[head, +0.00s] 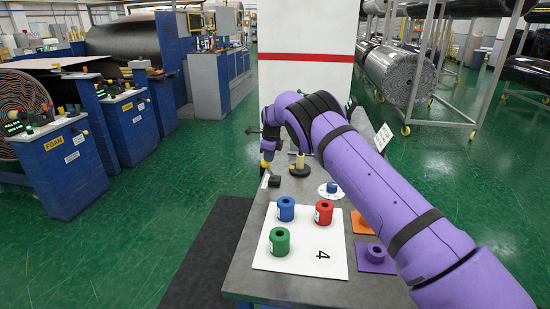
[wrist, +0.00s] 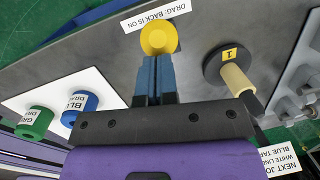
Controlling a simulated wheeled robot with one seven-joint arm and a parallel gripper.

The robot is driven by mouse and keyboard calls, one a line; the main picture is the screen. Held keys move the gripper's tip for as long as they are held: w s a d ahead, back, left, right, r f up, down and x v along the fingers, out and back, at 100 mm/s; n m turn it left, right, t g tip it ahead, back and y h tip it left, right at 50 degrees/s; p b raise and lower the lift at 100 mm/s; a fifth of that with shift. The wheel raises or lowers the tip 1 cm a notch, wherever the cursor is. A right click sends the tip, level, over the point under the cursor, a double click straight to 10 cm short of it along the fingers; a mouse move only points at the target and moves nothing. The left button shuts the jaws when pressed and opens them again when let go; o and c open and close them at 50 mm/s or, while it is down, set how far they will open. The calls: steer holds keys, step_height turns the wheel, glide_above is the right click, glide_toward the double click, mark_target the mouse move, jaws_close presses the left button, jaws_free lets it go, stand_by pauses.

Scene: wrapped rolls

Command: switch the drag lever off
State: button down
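The drag lever shows in the wrist view as a round yellow knob (wrist: 158,37), beside a white label (wrist: 155,14) reading "DRAG: BACK IS ON". My gripper (wrist: 157,62) has its two blue fingers together, with only a thin line between them. Their tips overlap the near edge of the knob; I cannot tell whether they touch it. In the head view my gripper (head: 267,153) points down at the far left end of the grey bench, and the yellow knob (head: 264,164) shows just at its tips. The lever's shaft is hidden.
A black disc with a cream peg (head: 300,166) stands right of the lever. A white card (head: 313,263) holds blue, red and green rolls nearer me. Orange (head: 361,223) and purple (head: 376,255) pads lie at right. A black block (head: 274,181) sits near the lever.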

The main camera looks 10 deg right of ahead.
steer(key=shift+w+a+f, duration=0.15)
steer(key=shift+a, duration=0.25)
steer(key=shift+w+a+f, duration=0.1)
steer(key=shift+a+f, duration=0.05)
steer(key=shift+a, duration=0.25)
